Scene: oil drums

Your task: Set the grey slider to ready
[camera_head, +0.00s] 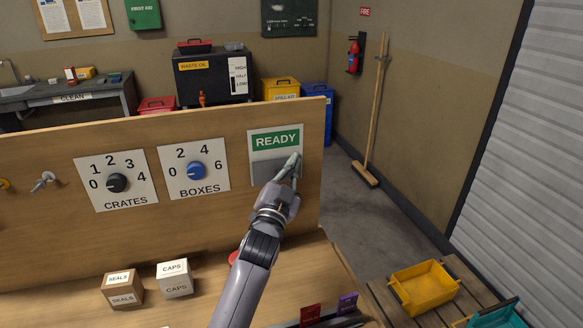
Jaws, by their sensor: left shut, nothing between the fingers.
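The grey slider (264,170) is a flat grey plate on a white panel (252,146) at the right end of the upright wooden board. The green READY sign (276,140) shows uncovered above it on the same panel. My left gripper (294,166) is shut and empty, with its fingertips at the slider's right end. It hides part of the slider's right and lower side. I cannot tell whether the fingertips touch the slider. My right gripper is not in view.
The CRATES dial (117,183) and the blue BOXES dial (196,170) are left of the slider. Two small boxes, SEALS (122,290) and CAPS (174,278), stand on the bench below. A yellow crate (425,287) sits at lower right. Open floor lies right of the board.

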